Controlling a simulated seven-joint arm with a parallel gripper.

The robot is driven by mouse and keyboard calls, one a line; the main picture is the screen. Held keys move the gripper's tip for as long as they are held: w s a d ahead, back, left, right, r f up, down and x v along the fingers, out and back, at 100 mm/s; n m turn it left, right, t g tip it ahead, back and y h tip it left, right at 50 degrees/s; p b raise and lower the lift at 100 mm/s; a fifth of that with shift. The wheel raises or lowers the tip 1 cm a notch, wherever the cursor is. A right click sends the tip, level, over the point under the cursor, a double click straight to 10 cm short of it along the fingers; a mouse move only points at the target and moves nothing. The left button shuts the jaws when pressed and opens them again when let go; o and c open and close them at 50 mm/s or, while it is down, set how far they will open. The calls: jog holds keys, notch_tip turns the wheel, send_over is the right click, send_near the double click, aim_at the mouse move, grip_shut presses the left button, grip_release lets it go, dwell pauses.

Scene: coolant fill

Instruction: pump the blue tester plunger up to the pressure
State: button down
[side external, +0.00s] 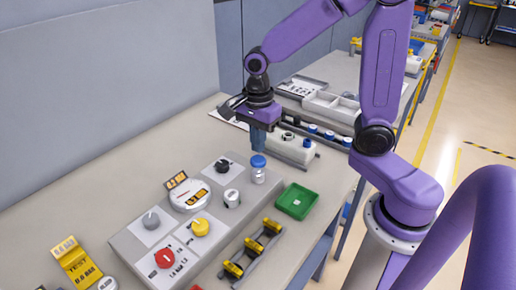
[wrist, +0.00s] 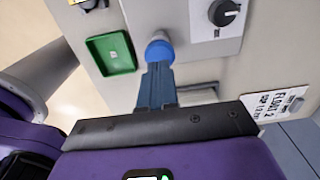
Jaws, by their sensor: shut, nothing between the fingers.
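The blue tester plunger (side external: 258,161) is a round blue cap on a pale cylinder at the back right corner of the grey test panel (side external: 140,229). It also shows in the wrist view (wrist: 159,50), just beyond my fingertips. My gripper (side external: 259,148) points down right above the plunger, its blue-grey fingers shut with nothing between them. In the wrist view my fingertips (wrist: 157,68) overlap the cap's near edge; I cannot tell whether they touch it. A round white gauge (side external: 189,195) sits on the panel; its reading is too small to tell.
Around the plunger are a black knob (side external: 222,165), a yellow knob (side external: 200,227) and a red knob (side external: 165,258). A green tray (side external: 296,201) lies to the right. A yellow-handled rack (side external: 251,249) stands in front. A white block (side external: 292,148) stands behind my gripper.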

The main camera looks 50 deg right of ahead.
aim_at(259, 159)
jog(key=shift+f, duration=1.2)
jog(key=shift+f, duration=1.45)
jog(key=shift+r, duration=0.1)
notch_tip(259, 159, up, 14)
dwell(0.8)
notch_tip(259, 159, up, 3)
jog(key=shift+w+f, duration=0.1)
jog(key=shift+f, duration=0.05)
